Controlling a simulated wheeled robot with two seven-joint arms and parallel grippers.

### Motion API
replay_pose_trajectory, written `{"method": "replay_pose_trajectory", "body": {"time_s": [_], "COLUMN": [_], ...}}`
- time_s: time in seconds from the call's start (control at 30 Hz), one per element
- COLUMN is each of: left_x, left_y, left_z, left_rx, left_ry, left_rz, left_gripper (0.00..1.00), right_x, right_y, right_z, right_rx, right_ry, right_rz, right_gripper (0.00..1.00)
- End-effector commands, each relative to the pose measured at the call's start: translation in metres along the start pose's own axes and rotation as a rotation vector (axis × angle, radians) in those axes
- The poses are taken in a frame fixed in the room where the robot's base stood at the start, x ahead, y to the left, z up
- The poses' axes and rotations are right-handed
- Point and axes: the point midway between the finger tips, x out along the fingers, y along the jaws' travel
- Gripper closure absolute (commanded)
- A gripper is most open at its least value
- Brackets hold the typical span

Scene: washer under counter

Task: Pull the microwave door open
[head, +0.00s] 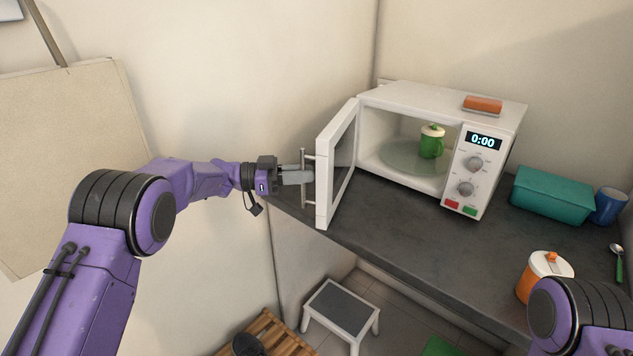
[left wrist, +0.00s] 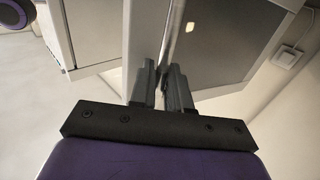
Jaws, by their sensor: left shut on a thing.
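The white microwave (head: 488,128) stands on the dark counter against the wall. Its door (head: 341,160) stands wide open, swung out to the left. My left gripper (head: 304,177) is shut on the door's vertical metal handle (head: 303,157). In the left wrist view the fingers (left wrist: 163,88) close around the handle bar (left wrist: 172,42), with the door panel behind. Inside the microwave a green mug with a pale lid (head: 432,143) sits on the glass turntable (head: 402,158). My right arm shows at the lower right; its gripper is out of view.
An orange block (head: 483,104) lies on top of the microwave. A teal box (head: 552,194), a blue cup (head: 608,206) and an orange lidded jar (head: 540,273) stand on the counter to the right. A step stool (head: 340,305) and wooden crate (head: 262,334) are below. Counter before the microwave is clear.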

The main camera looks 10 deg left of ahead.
Motion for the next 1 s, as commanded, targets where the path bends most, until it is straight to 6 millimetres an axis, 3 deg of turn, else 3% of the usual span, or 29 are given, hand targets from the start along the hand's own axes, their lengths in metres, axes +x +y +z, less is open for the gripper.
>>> {"method": "replay_pose_trajectory", "body": {"time_s": [0.2, 0.63, 0.67, 0.7, 1.0], "left_x": [-0.011, -0.012, -0.012, -0.012, -0.014], "left_y": [-0.008, -0.009, -0.009, -0.009, -0.009], "left_z": [-0.002, -0.005, -0.005, -0.005, -0.004], "left_rx": [0.004, 0.006, 0.006, 0.006, 0.004], "left_ry": [0.004, 0.007, 0.007, 0.008, 0.004], "left_rz": [-0.002, -0.002, -0.002, -0.003, -0.004], "left_gripper": [1.0, 1.0, 0.77, 0.71, 0.71], "right_x": [0.003, 0.003, 0.003, 0.003, 0.005], "right_y": [0.0, 0.0, 0.0, 0.0, -0.001], "right_z": [0.001, 0.001, 0.001, 0.001, 0.002], "right_rx": [0.0, 0.0, 0.0, 0.0, 0.0], "right_ry": [0.0, 0.0, 0.0, 0.0, 0.0], "right_rz": [0.0, 0.0, 0.0, 0.0, 0.0], "right_gripper": [0.0, 0.0, 0.0, 0.0, 0.0]}}
